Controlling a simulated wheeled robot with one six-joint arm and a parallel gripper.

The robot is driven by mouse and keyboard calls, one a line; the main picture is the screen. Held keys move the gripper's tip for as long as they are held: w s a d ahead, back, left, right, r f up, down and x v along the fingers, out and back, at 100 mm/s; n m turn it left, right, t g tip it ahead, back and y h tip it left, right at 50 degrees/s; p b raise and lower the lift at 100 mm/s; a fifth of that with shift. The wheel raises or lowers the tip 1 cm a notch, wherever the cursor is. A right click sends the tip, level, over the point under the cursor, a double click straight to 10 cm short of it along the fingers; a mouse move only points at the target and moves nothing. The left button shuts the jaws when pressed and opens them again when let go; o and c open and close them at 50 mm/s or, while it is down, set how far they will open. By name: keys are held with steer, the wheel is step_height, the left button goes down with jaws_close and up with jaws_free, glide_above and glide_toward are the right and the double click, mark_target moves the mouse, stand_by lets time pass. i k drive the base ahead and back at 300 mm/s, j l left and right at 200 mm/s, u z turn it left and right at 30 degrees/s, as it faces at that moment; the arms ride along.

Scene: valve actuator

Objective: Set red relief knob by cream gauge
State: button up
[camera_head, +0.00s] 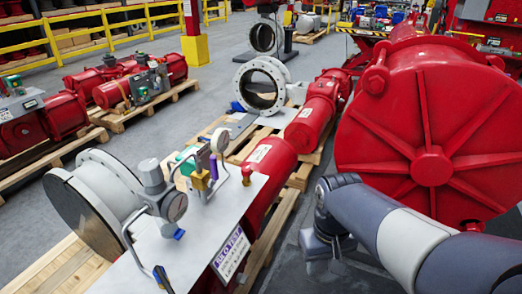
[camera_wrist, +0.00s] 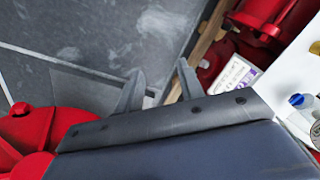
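A small red knob (camera_head: 247,175) stands upright at the back right corner of a pale metal panel (camera_head: 190,250). A cream-faced round gauge (camera_head: 220,140) stands behind it to the left, above brass and purple fittings. A second gauge (camera_head: 175,207) sits nearer, on a grey regulator. In the wrist view, my gripper (camera_wrist: 158,80) has its two fingers apart with nothing between them, above the grey floor. The panel (camera_wrist: 290,75) is at the right edge there, away from the fingers. In the head view my arm hides the fingers, to the right of the panel.
A large red ribbed actuator housing (camera_head: 432,130) stands right beside my arm. A red cylinder (camera_head: 270,160) runs behind the panel on wooden pallets (camera_head: 90,262). A white-flanged valve (camera_head: 270,85) stands farther back. Grey floor lies open between the panel and my arm.

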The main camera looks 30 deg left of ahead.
mark_target(246, 171)
steer(key=i+j+u, duration=0.1)
steer(key=i+u, duration=0.3)
steer(key=i, duration=0.15)
steer(key=i+u, duration=0.4)
steer(key=i, duration=0.15)
steer(key=i+l+u, duration=0.4)
steer(key=i, duration=0.15)
steer(key=i+j+u, duration=0.2)
steer(key=i, duration=0.2)
steer(key=l, duration=0.1)
